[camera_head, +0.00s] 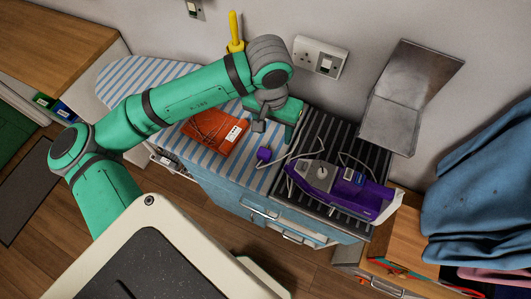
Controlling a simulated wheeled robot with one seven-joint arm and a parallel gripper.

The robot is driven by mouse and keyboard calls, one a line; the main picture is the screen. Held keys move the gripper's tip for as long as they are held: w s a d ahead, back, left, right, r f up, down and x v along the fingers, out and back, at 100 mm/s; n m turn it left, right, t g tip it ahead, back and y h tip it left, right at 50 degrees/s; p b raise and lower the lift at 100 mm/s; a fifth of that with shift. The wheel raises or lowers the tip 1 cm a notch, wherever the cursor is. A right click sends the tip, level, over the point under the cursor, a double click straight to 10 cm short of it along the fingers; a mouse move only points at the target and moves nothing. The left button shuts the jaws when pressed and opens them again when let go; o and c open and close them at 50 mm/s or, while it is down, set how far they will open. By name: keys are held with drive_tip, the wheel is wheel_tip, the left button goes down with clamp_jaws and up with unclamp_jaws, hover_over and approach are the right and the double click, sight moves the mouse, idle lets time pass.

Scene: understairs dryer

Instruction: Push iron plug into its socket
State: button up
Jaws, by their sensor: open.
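The purple iron plug (264,154) lies on the striped ironing surface, close to its right end. A pale cord runs right from it towards the purple iron (345,190), which rests on a dark ribbed mat. A white wall socket (320,58) with a switch is on the wall behind, above the mat. My gripper (262,125) is open, just above the plug in the picture and apart from it. Its far finger and the gap between the fingers are hard to make out. The socket's holes look empty.
An orange booklet (215,133) lies on the striped ironing board (125,80), left of my gripper. A yellow-handled item (236,35) stands by the wall. A bent metal plate (410,95) is right of the socket. Blue cloth (490,190) hangs at right.

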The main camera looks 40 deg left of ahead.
drive_tip(key=s+a+f, duration=0.1)
drive_tip(key=s+f, duration=0.1)
drive_tip(key=s, duration=0.1)
hover_over(263, 155)
drive_tip(key=shift+g, duration=0.4)
wheel_tip(263, 155, down, 4)
drive_tip(key=shift+w+f, duration=0.1)
drive_tip(key=shift+f, duration=2.9)
drive_tip(key=c, duration=1.1)
